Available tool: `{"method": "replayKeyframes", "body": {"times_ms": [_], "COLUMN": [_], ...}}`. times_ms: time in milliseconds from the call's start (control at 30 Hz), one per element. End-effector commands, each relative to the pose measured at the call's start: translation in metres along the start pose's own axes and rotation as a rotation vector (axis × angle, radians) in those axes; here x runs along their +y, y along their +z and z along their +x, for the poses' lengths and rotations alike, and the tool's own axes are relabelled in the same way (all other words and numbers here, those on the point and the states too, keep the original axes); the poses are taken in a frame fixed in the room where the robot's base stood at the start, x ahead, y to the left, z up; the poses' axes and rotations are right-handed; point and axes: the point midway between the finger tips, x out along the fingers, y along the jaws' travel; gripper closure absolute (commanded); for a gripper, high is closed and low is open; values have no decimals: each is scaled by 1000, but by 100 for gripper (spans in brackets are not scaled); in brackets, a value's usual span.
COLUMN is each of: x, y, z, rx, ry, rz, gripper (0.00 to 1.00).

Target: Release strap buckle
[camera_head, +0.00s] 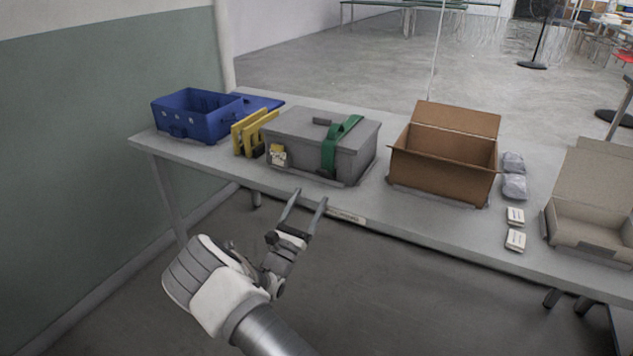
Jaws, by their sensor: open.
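A grey lidded box (299,146) stands on the table, left of the middle. A green strap (329,153) runs over its lid and down its front, near the right end. A dark part shows at the strap's lower front; I cannot tell whether it is the buckle. A small yellowish piece (278,155) sits at the box's front left. My gripper (307,202) is open and empty. Its two fingers point up toward the table's front edge, below and in front of the grey box, apart from the strap.
A blue crate (190,125) and yellow upright pieces (240,139) stand left of the grey box. An open brown carton (440,176) stands right of it, then grey packs (514,187), small white boxes (516,239) and an open light carton (590,230). The table's front edge (400,235) is close to my gripper.

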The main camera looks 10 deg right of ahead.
Motion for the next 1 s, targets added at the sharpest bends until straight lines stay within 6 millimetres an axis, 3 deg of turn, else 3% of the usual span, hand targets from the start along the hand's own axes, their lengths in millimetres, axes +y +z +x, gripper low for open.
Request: {"method": "replayKeyframes", "body": {"times_ms": [200, 400, 600, 1000], "x": [1, 0, 0, -2], "y": [1, 0, 0, 2], "z": [-54, -87, -100, -100], "rx": [1, 0, -1, 6], "ry": [5, 2, 0, -4], "rz": [-1, 0, 0, 0], "gripper": [17, 17, 17, 20]}}
